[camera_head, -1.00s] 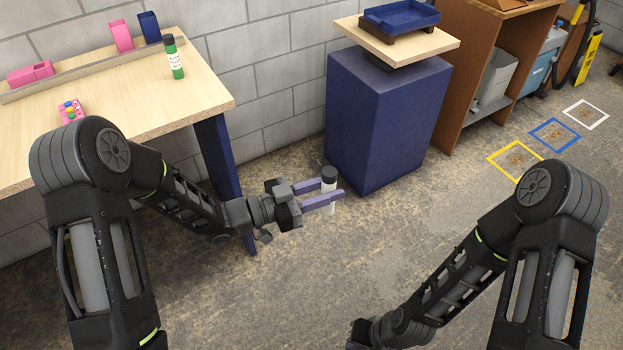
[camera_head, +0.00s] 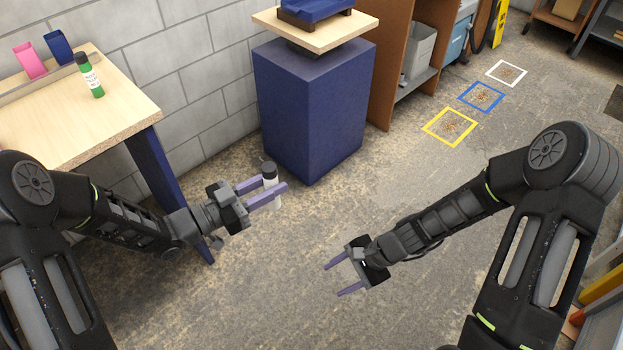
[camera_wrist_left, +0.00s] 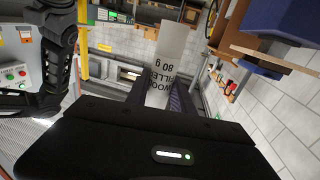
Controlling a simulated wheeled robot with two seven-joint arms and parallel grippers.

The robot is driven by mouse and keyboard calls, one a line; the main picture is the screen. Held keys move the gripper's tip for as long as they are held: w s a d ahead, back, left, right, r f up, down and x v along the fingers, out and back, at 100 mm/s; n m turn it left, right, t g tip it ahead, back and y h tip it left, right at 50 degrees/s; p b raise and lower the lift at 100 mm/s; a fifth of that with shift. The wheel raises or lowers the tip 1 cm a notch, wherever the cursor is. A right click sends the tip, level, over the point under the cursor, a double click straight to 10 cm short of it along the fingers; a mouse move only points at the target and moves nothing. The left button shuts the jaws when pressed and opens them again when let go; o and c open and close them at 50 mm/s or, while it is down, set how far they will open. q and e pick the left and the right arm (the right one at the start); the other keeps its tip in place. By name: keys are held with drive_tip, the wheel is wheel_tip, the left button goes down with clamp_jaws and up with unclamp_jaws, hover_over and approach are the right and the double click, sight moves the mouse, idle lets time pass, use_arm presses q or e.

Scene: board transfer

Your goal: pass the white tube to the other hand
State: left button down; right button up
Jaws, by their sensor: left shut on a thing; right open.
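The white tube (camera_head: 269,183) has a dark cap and stands roughly upright between the purple fingers of my left gripper (camera_head: 266,192), which is shut on it. In the left wrist view the tube (camera_wrist_left: 176,60) shows printed text, part of it reading "FILLER 80 g", between the fingers. The tube is held in the air over the floor, in front of the blue pedestal. My right gripper (camera_head: 343,275) is open and empty, below and to the right of the tube in the head view, with its fingers pointing left. A clear gap lies between the two grippers.
A blue pedestal (camera_head: 310,115) carries a board with a blue tray. Yellow (camera_head: 450,127), blue and white squares mark the floor. Open floor lies between my arms.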

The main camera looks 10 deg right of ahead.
drive_tip(key=w+a+r+m+t+y, duration=0.1)
drive_tip(key=w+a+r+m+y, duration=0.2)
drive_tip(key=r, duration=0.4)
drive_tip(key=w+a+r+m+t+y, duration=0.1)
drive_tip(key=w+r+m+t+y, duration=0.15)
drive_tip(key=w+r, duration=0.35)
drive_tip(key=m+t+y, duration=0.1)
drive_tip(key=m+y, duration=0.2)
drive_tip(key=y, duration=0.2)
approach(269, 169)
wheel_tip(269, 169, down, 2)
drive_tip(key=shift+w+a+f, duration=0.15)
drive_tip(key=shift+w+a, duration=0.3)
drive_tip(key=shift+a, duration=0.1)
drive_tip(key=x, duration=1.1)
drive_tip(key=shift+w+a, duration=0.2)
drive_tip(key=shift+a, duration=0.15)
drive_tip(key=shift+f, duration=0.1)
clamp_jaws()
